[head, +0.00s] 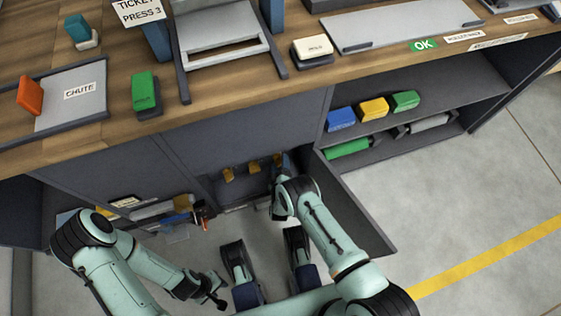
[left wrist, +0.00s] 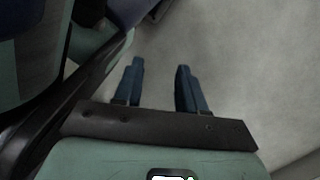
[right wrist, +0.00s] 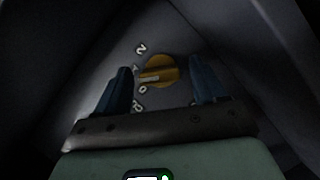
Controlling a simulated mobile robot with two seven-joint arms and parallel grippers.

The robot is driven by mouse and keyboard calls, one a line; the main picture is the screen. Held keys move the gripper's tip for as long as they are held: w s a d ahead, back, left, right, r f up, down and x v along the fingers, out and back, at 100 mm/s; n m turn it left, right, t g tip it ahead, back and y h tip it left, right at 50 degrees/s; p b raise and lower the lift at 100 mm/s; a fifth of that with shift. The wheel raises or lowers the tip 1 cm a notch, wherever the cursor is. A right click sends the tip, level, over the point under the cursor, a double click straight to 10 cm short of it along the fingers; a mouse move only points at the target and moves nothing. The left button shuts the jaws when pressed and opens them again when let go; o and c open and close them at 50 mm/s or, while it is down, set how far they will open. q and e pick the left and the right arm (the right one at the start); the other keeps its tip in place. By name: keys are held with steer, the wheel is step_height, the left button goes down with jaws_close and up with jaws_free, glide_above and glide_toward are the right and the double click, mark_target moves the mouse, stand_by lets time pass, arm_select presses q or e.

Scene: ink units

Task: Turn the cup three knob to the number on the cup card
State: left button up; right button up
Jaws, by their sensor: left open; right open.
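Several yellow knobs sit in a row inside the open cabinet under the counter; the left one (head: 228,174) and the middle one (head: 253,167) show in the head view. My right gripper (head: 281,180) is in front of the rightmost knob. In the right wrist view a yellow knob (right wrist: 162,69) lies ahead, between the open fingers (right wrist: 163,92). Its white pointer line faces left, toward the white digits; 2 and 0 can be read. I cannot tell if the fingers touch it. My left gripper (left wrist: 158,85) is open and empty above the floor. No cup card is legible.
An open cabinet door (head: 347,205) stands right of my right arm. A shelf (head: 430,100) holds blue, yellow and green blocks. The floor at right is clear.

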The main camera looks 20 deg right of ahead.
steer(key=c, duration=1.1)
steer(key=shift+o, duration=0.2)
steer(key=shift+r, duration=0.1)
